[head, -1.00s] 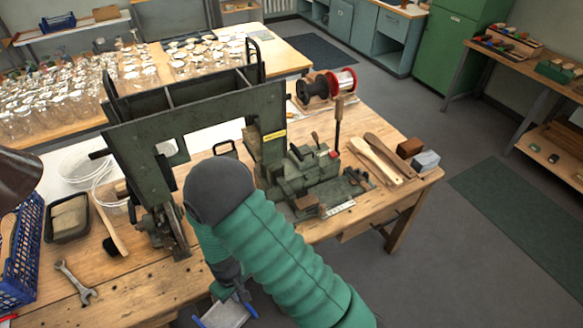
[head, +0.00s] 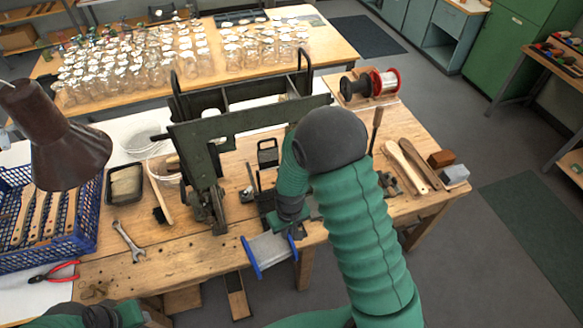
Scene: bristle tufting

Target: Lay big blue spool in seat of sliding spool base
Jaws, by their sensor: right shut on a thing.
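The big blue spool (head: 270,248), a grey barrel between blue end flanges, is at the table's front edge in the head view. My right gripper (head: 288,226) is shut on it from above; its fingertips are mostly hidden. I cannot make out the sliding spool base and its seat for certain. A black spool (head: 353,89) and a red-flanged spool with silver wire (head: 385,83) stand on a wooden board at the table's back right. Part of my left arm shows at the bottom left; its gripper is out of view.
A dark green machine frame (head: 235,128) stands mid-table, and my right arm hides parts to its right. A blue crate (head: 85,232), lamp (head: 68,148), wrench (head: 129,241) and red pliers (head: 55,272) are left. Wooden handles (head: 410,165) lie right. The front-left tabletop is mostly clear.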

